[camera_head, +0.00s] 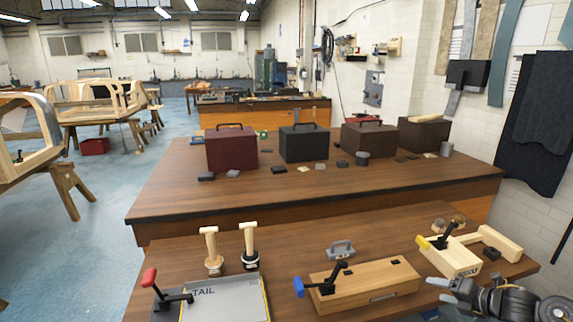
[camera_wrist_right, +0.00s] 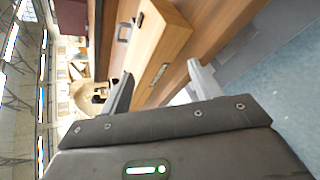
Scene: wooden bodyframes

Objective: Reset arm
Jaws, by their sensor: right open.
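My right gripper (camera_head: 438,290) is at the lower right in the head view, beside the front edge of the near bench (camera_head: 290,258). Its two fingers are apart with nothing between them; the right wrist view also shows the open fingers (camera_wrist_right: 160,88). A wooden block with a blue-handled clamp (camera_head: 375,283) lies on the bench to the left of the gripper. A pale wooden fixture with a black clamp (camera_head: 455,260) lies beyond the gripper. My left gripper is not in view.
A board marked TAIL (camera_head: 225,300) and a red-handled clamp (camera_head: 165,292) lie at the near left. Two wooden-handled tools (camera_head: 211,250) stand behind them. Several dark boxes (camera_head: 303,143) stand on the bench behind.

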